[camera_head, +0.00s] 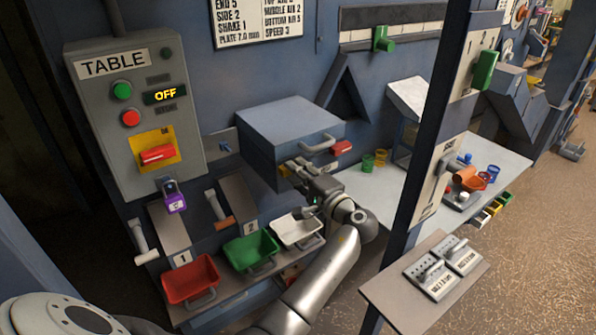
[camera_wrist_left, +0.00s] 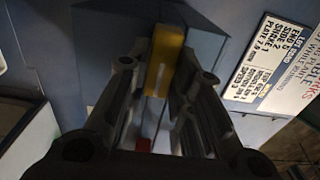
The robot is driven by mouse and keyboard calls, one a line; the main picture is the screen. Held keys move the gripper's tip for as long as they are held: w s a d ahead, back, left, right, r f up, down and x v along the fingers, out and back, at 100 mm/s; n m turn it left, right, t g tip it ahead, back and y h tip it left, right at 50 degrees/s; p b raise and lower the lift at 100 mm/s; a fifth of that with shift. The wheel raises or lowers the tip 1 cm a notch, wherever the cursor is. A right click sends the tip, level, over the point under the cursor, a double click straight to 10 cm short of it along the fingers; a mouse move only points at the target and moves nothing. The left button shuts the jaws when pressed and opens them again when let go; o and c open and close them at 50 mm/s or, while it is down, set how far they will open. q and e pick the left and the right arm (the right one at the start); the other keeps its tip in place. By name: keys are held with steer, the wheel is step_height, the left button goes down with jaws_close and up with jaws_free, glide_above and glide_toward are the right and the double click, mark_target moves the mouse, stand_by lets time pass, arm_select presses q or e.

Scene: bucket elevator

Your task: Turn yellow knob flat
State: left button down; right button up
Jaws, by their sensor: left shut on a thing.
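My left gripper (camera_head: 292,168) reaches in to the front of the blue-grey box (camera_head: 290,120) on the wall. It is shut on the yellow knob (camera_head: 284,171), which shows only as a small patch beside the fingers in the head view. In the left wrist view the yellow knob (camera_wrist_left: 165,60) is a bar between the two fingers of the left gripper (camera_wrist_left: 172,85), running along them. The fingers hide part of the knob, and I cannot tell how far it is turned. My right gripper is not in view.
A grey handle (camera_head: 318,143) and a red handle (camera_head: 342,148) are on the box near my left gripper. Red (camera_head: 190,280), green (camera_head: 250,250) and white (camera_head: 297,230) bins stand below. A dark post (camera_head: 436,130) rises right of my arm. A TABLE control panel (camera_head: 130,110) hangs left.

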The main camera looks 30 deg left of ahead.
arm_select(q)
steer(key=shift+r, duration=0.1)
steer(key=c, duration=1.3)
jaws_free()
steer(key=shift+w, duration=0.1)
steer(key=v, duration=0.7)
steer(key=shift+d, duration=0.2)
